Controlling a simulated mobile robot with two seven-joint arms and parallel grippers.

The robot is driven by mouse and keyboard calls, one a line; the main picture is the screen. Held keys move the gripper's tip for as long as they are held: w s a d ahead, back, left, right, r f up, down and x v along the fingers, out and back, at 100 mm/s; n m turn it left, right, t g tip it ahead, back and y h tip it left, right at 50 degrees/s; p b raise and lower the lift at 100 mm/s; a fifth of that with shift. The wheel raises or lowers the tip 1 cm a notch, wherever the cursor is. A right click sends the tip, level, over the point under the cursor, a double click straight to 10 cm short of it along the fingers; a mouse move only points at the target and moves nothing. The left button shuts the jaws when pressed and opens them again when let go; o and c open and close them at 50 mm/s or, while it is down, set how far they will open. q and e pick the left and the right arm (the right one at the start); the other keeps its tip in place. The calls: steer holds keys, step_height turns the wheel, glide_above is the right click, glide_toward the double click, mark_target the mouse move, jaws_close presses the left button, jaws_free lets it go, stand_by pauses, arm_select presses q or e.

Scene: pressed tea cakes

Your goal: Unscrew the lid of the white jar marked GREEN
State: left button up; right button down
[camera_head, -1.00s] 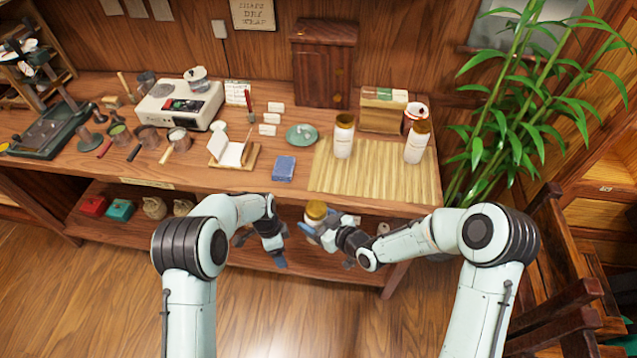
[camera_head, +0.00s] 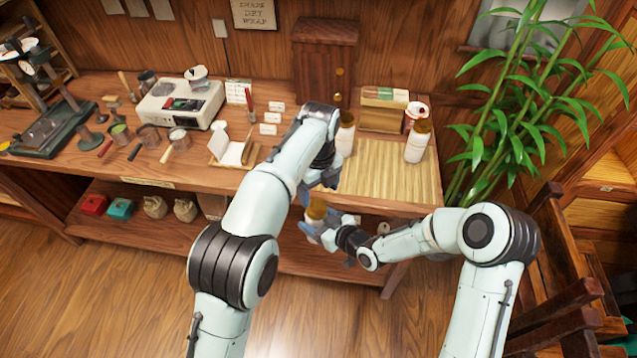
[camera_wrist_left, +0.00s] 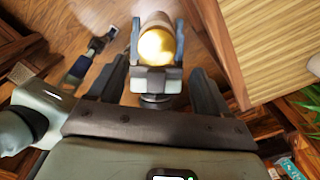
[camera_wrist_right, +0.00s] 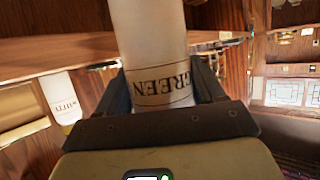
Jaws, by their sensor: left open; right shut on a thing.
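The white jar marked GREEN shows large in the right wrist view (camera_wrist_right: 155,45), with its lettering towards the camera. My right gripper (camera_head: 325,228) is shut on the jar's body and holds it up off the table, in front of the table edge. The jar's gold lid (camera_head: 316,210) is on top; it also shows in the left wrist view (camera_wrist_left: 157,45). My left gripper (camera_head: 325,178) is open, above and close to the lid, pointing down. In the left wrist view the lid lies ahead of the space between its fingers.
A bamboo mat (camera_head: 390,175) on the table holds two other white jars, one (camera_head: 346,138) partly behind my left arm and one (camera_head: 416,146) to the right. A wooden box (camera_head: 383,115) stands behind. A scale (camera_head: 180,103) and tools crowd the left. A chair stands at right.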

mark_target(320, 205)
arm_select(q)
step_height(320, 205, down, 6)
steer(key=shift+r, duration=0.1)
steer(key=shift+c, duration=0.3)
steer(key=c, duration=1)
steer(key=shift+d, duration=0.1)
steer(key=n, duration=0.7)
steer(key=shift+w+d, duration=0.1)
steer(key=shift+w, duration=0.1)
